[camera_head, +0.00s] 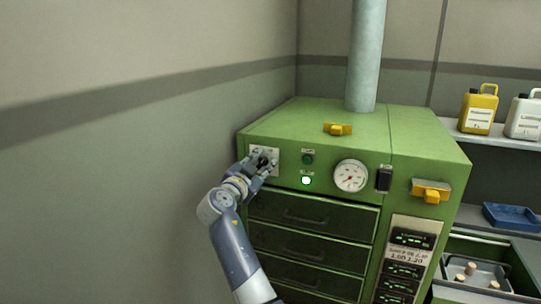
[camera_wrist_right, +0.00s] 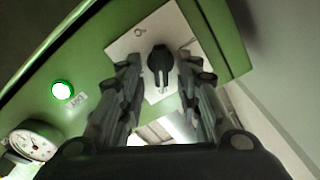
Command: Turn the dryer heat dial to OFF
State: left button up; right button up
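The dryer (camera_head: 330,125) is a green cabinet in the head view. Its heat dial is a black knob on a white plate at the upper left of the front panel; the plate (camera_head: 254,151) is partly covered by my right gripper (camera_head: 263,160). In the right wrist view the dial (camera_wrist_right: 161,68) shows whole, its long grip running nearly up and down on the plate (camera_wrist_right: 131,45). The two fingers of my right gripper (camera_wrist_right: 160,95) are apart on either side of the dial, with visible gaps. Plate markings are too small to read. My left gripper is in neither view.
A lit green lamp (camera_head: 306,181), a dark green button (camera_head: 308,159) and a round gauge (camera_head: 351,176) sit right of the dial. Dark drawers (camera_head: 311,214) lie below. The grey wall (camera_head: 150,200) stands close on the left. Jugs (camera_head: 479,110) and a blue tray (camera_head: 511,217) are at right.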

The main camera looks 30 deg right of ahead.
jog(key=shift+w+d, duration=0.2)
jog(key=shift+d, duration=0.05)
jog(key=shift+a+r, duration=0.1)
jog(key=shift+a, duration=0.1)
jog(key=shift+s, duration=0.1)
jog(key=c, duration=0.7)
jog(key=shift+c, duration=0.2)
